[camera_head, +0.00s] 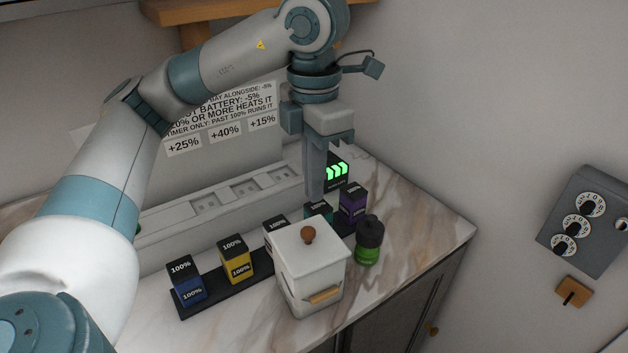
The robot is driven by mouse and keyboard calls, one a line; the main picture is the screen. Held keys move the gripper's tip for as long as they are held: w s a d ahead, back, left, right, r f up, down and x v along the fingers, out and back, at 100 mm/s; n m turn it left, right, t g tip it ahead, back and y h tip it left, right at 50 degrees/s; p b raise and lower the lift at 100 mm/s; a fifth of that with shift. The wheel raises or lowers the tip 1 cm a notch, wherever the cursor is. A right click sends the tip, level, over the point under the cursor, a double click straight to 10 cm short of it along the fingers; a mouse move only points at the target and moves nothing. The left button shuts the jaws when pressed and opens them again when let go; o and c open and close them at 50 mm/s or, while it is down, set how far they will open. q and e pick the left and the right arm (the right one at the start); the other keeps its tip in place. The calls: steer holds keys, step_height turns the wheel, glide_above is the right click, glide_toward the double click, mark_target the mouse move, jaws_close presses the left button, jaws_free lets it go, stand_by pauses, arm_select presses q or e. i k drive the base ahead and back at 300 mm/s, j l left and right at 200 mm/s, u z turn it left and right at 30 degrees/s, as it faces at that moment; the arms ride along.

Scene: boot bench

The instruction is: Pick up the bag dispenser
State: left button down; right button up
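A small dark canister with a green lower part (368,242), which looks like the bag dispenser, stands upright on the marble counter near its right edge. My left gripper (316,192) comes down from above, to the left of and behind the canister. Its fingers point down close to the teal battery block, and I see no contact with the canister. The fingers overlap in this view, so I cannot tell whether they are open or shut. My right gripper is not in view.
A white lidded box (309,264) with a wooden knob stands just left of the canister. A black rack (216,297) holds several battery blocks, including a yellow one (236,259) and a purple one (352,203). A charger strip (218,205) runs behind. The counter (424,228) right of the canister is clear.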

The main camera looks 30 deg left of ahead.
mark_target(365, 257)
steer(key=k+l, duration=0.2)
steer(key=k, duration=0.3)
steer(key=k+l, duration=0.2)
steer(key=k, duration=0.25)
steer(key=k+l, duration=0.15)
steer(key=k, duration=0.35)
